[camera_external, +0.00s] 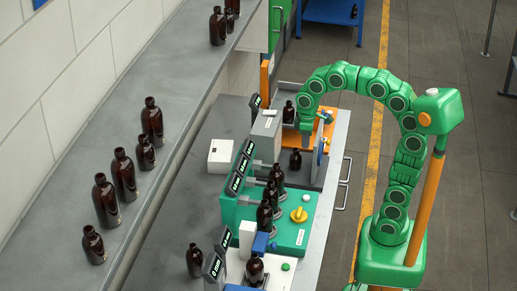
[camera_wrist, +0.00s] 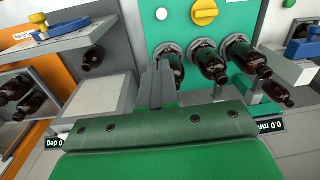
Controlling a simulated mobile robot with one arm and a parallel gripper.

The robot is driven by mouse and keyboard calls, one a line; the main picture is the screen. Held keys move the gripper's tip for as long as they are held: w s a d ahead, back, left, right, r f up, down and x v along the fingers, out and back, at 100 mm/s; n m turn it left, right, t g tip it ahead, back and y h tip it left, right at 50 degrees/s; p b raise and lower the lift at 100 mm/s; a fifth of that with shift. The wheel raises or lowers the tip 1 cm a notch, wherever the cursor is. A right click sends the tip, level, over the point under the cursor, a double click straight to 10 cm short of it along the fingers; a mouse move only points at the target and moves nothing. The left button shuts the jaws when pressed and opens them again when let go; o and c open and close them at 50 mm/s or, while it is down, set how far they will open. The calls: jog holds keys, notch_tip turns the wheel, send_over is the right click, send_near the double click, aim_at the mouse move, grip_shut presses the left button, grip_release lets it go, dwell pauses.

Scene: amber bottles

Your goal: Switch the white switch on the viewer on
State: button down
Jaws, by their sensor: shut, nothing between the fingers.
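My gripper (camera_wrist: 158,82) is shut and empty; in the wrist view its grey fingers point toward a green panel (camera_wrist: 178,30). In the external view my gripper (camera_external: 306,150) hangs low beside a grey box (camera_external: 266,130), at the orange station. A round white control (camera_wrist: 162,14) sits on the green panel next to a yellow knob (camera_wrist: 205,12), and the fingers are apart from it. I cannot tell which station is the viewer, or whether this white control is its switch.
Dark bottles (camera_wrist: 212,65) stand in front of the green panel, close to my fingers. A bottle (camera_external: 295,160) stands near my gripper in the external view. A pale box (camera_wrist: 98,97) lies left of the fingers. Several bottles (camera_external: 152,122) stand on the grey ledge.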

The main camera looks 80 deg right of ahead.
jog(key=w+d+r, duration=0.3)
jog(key=w+d, duration=0.2)
jog(key=d, duration=0.3)
jog(key=w+d+r+t, duration=0.1)
jog(key=w+d+r, duration=0.3)
jog(key=d, duration=0.5)
jog(key=w+d+r+t, duration=0.1)
jog(key=w+d+r, duration=0.2)
jog(key=w+d, duration=0.4)
jog(key=shift+w+d+r+m+h, duration=0.15)
jog(key=shift+d+m+h, duration=0.15)
jog(key=shift+d, duration=0.85)
send_over(272, 113)
jog(key=f, duration=1.1)
jog(key=shift+a, duration=0.25)
jog(key=shift+s+f, duration=0.15)
jog(key=shift+f, duration=0.55)
jog(key=shift+s+f, duration=0.15)
jog(key=shift+f, duration=0.55)
jog(key=shift+s+t, duration=0.1)
jog(key=shift+t, duration=0.3)
